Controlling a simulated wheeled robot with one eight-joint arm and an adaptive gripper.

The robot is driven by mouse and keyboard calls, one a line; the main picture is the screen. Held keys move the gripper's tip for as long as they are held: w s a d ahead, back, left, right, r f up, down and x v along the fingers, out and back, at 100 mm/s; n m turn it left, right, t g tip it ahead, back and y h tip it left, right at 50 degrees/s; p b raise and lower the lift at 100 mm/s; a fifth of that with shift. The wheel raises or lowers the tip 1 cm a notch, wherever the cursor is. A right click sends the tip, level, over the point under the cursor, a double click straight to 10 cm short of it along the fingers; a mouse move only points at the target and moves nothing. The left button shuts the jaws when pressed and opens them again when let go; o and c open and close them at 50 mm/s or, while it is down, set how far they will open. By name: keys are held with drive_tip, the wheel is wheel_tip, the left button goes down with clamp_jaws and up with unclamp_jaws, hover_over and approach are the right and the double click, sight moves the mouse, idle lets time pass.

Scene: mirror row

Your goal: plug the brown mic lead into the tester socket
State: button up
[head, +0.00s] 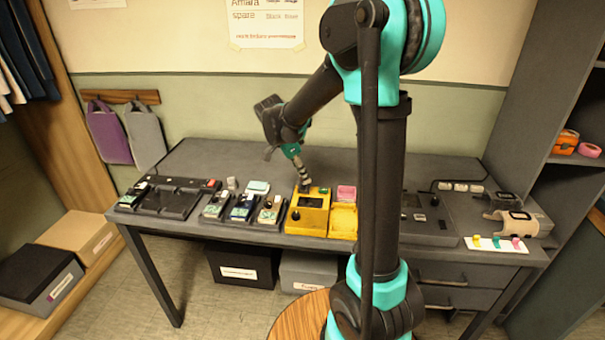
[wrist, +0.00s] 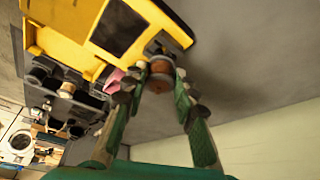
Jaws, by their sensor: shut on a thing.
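A yellow box with a dark screen, which looks like the tester (head: 308,216), stands mid-table. It fills the upper left of the wrist view (wrist: 85,15). My gripper (head: 304,184) is over the back left of this box, pointing down. In the wrist view my gripper (wrist: 160,85) has its fingertips closed around a brown round plug (wrist: 160,75), the brown mic lead's end. The plug is at the box's edge, against a dark round part that may be the socket. I cannot tell whether it is in. The socket opening and any cable are hidden.
Several pedals (head: 242,209) stand left of the tester, with a black pedal board (head: 170,199) further left. A yellow flap (head: 343,222) and a pink block (head: 346,192) are close on the right. A dark unit (head: 425,225) stands beyond my arm. The table behind is clear.

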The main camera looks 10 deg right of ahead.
drive_tip(key=shift+f, duration=1)
idle(1.1)
drive_tip(key=o, duration=1.2)
drive_tip(key=shift+c, duration=0.2)
drive_tip(key=w+v, duration=0.1)
drive_tip(key=v, duration=1.1)
drive_tip(key=shift+s, duration=0.45)
